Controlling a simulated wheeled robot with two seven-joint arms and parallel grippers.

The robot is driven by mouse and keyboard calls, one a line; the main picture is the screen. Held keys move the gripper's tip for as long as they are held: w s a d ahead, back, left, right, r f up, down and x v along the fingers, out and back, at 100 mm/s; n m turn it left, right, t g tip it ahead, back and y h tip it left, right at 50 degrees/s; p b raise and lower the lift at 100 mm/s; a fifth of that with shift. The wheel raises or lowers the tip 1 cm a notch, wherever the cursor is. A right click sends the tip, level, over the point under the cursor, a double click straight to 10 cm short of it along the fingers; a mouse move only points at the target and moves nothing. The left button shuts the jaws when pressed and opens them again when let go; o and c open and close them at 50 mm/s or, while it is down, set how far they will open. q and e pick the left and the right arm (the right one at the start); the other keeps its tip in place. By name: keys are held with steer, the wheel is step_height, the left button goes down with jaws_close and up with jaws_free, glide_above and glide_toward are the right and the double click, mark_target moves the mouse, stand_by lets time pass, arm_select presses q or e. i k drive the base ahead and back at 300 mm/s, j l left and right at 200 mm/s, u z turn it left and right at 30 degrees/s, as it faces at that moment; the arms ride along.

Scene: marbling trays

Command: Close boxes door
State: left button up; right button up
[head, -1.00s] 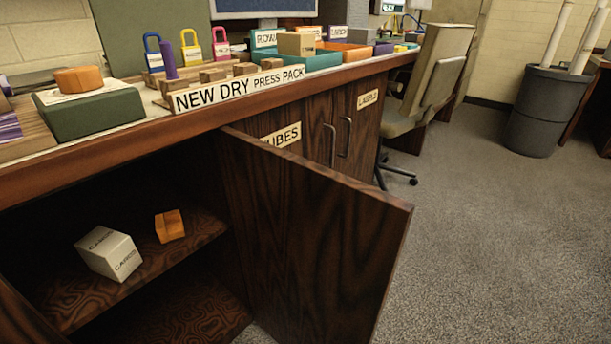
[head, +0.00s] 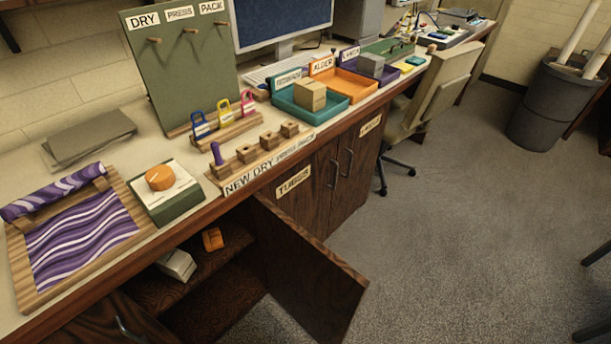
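A dark wood cabinet door (head: 308,272) stands wide open, swung out from under the counter into the room. The open cabinet behind it has a shelf (head: 225,268) with a pale box (head: 178,264) and a small orange block (head: 213,239) on it. At the lower left, another dark wood door (head: 130,318) with a metal handle shows partly, cut by the frame edge; how far it is open is hard to tell. Two doors to the right, under the TUBES and LABELS signs, are shut. Neither of my grippers is in view.
The counter (head: 95,148) carries a purple marbled tray (head: 125,245), a green box with an orange knob (head: 165,195), wooden blocks, padlocks and coloured trays. A beige chair (head: 437,90) and a dark bin (head: 552,105) stand to the right. The grey floor (head: 450,240) is clear in front.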

mark_target(323, 293)
steer(key=i+l+u, duration=0.1)
steer(key=l+u, duration=0.65)
steer(key=l, duration=0.2)
steer(key=l+u, duration=0.35)
steer(key=k+l+u, duration=0.15)
steer(key=l+u, duration=0.25)
steer(key=l, duration=0.15)
steer(key=k+l+u, duration=0.2)
steer(key=l+u, duration=0.15)
steer(key=k+l+u, duration=0.2)
steer(key=l+u, duration=0.2)
steer(key=l, duration=0.1)
